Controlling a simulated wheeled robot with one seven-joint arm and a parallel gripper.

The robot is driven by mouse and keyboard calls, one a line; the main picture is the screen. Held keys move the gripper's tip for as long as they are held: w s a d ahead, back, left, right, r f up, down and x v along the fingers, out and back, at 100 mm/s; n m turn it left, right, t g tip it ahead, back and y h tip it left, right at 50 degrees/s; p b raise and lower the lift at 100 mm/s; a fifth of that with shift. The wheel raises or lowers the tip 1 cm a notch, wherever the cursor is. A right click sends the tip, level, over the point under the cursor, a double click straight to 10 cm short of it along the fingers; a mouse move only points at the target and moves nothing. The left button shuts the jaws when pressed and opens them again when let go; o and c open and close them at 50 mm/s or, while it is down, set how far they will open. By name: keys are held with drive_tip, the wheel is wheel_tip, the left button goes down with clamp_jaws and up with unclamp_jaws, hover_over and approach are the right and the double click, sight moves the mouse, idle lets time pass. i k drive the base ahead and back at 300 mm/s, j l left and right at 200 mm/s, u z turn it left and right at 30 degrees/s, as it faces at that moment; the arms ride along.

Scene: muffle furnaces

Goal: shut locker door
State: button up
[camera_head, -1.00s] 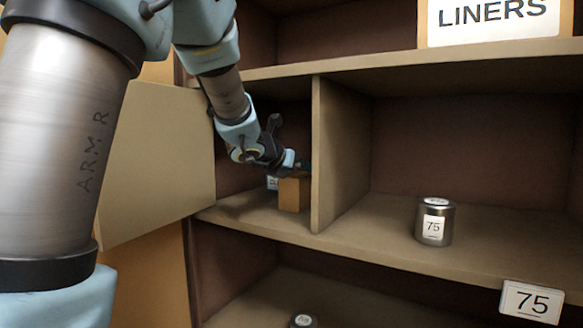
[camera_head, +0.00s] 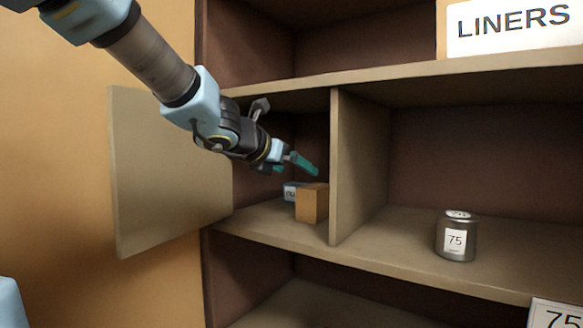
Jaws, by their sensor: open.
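The locker door (camera_head: 165,175) is a flat beige panel standing open to the left of the small left compartment of the shelf unit. My gripper (camera_head: 295,165) is at the opening of that compartment, its teal fingertips apart and empty, above a small brown box (camera_head: 312,203). A small labelled white and blue item (camera_head: 291,191) sits behind the box, partly hidden by it. My arm crosses in front of the door's upper right part.
An upright divider (camera_head: 345,165) bounds the compartment on the right. A metal canister marked 75 (camera_head: 456,238) stands on the shelf beyond it. A LINERS sign (camera_head: 512,28) is on the upper right, and a 75 label (camera_head: 556,314) is at the lower right.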

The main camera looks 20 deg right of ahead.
sight(165, 187)
drive_tip(key=k+j, duration=0.2)
drive_tip(key=j, duration=0.2)
drive_tip(key=k+j, duration=0.2)
drive_tip(key=j, duration=0.2)
drive_tip(key=k+j, duration=0.25)
drive_tip(key=j, duration=0.15)
